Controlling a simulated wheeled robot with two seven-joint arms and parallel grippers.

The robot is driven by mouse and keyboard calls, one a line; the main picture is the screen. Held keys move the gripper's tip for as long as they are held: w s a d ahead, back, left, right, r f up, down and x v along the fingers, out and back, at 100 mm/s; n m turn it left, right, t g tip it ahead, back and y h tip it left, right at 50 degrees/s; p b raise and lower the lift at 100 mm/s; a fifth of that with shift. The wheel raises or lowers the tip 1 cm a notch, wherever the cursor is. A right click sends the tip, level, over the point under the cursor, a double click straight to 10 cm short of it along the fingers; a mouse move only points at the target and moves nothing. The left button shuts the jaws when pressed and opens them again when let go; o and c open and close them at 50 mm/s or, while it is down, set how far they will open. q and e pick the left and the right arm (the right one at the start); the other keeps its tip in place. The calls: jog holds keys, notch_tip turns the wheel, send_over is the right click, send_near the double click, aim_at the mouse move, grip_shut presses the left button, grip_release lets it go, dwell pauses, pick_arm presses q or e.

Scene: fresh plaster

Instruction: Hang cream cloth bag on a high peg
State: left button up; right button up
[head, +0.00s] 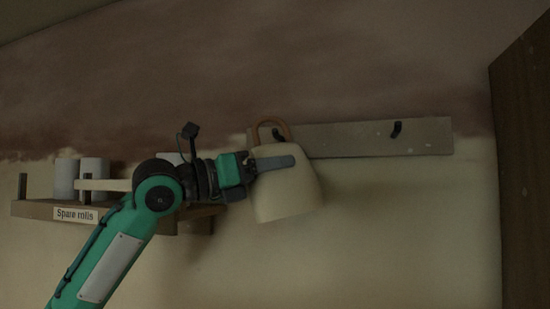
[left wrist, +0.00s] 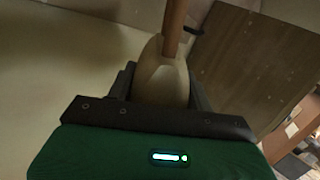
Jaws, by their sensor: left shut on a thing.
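The cream cloth bag (head: 287,196) hangs tilted in front of the wall, its tan handle loop (head: 272,121) standing up above it. My left gripper (head: 275,163) is shut on the bag's upper part, with one grey finger across its front. The bag (left wrist: 161,86) and handle (left wrist: 174,28) also show between the fingers in the left wrist view. The peg board (head: 352,139) is behind the bag, with a dark peg (head: 396,129) clear on its right. Another dark peg (head: 277,135) shows through the loop; I cannot tell whether the handle is around it. My right gripper is out of view.
A wooden shelf (head: 32,209) labelled "Spare rolls" holds pale rolls (head: 66,178) at the left, behind my arm. A tall dark wooden panel (head: 524,170) stands at the right edge. The wall below the board's right part is bare.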

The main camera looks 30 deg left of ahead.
pick_arm(q)
jog(key=shift+s+a+r, duration=0.15)
jog(key=shift+s+r, duration=0.45)
jog(key=shift+r, duration=0.1)
jog(key=shift+w, duration=0.15)
jog(key=shift+w+a+p, duration=0.2)
jog(key=shift+w+p, duration=0.15)
jog(key=shift+w, duration=0.3)
jog(key=shift+w+a+p, duration=0.15)
jog(key=shift+w+p, duration=0.2)
jog(key=shift+w, duration=0.3)
